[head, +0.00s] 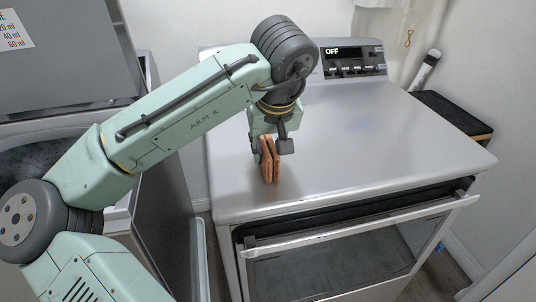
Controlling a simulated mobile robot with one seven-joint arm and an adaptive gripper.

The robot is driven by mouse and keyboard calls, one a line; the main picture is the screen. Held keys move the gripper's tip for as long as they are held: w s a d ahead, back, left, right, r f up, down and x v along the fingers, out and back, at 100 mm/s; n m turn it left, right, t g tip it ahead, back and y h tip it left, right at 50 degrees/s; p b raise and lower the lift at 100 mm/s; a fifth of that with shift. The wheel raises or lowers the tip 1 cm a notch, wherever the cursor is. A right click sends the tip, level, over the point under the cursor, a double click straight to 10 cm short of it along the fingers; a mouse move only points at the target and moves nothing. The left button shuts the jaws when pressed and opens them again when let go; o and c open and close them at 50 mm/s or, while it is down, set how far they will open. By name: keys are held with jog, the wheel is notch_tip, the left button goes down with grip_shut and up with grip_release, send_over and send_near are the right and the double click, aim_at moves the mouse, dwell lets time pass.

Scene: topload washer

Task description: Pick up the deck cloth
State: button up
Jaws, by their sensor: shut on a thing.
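My gripper (270,147) is over the left front part of the grey appliance top (370,145), pointing down. It is shut on a small folded orange-brown thing, which I take to be the deck cloth (268,166). The cloth hangs upright below the fingers, with two folds side by side. I cannot tell whether its lower edge touches the appliance top.
The rest of the appliance top is clear. Its back panel (352,60) has a display reading "OFF". A front handle bar (360,226) sticks out below the top. An open topload washer (60,130) stands at the left. A dark-topped stand (455,112) is at the right.

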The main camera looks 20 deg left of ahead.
aim_at(268, 139)
jog(key=c, duration=0.3)
jog(key=shift+r, duration=0.15)
jog(key=shift+c, duration=0.2)
jog(key=shift+r, duration=0.55)
notch_tip(268, 139, up, 2)
jog(key=shift+r+b, duration=0.15)
jog(key=shift+b, duration=0.35)
jog(key=s+d+r+b, duration=0.1)
jog(key=s+d, duration=0.1)
jog(key=s, duration=0.5)
jog(key=s+d+b, duration=0.1)
jog(key=s+b, duration=0.1)
jog(key=s, duration=0.6)
jog(key=shift+s+d+r, duration=0.3)
jog(key=shift+d+r, duration=0.05)
jog(key=shift+r, duration=0.05)
jog(key=o, duration=0.5)
jog(key=c, duration=0.5)
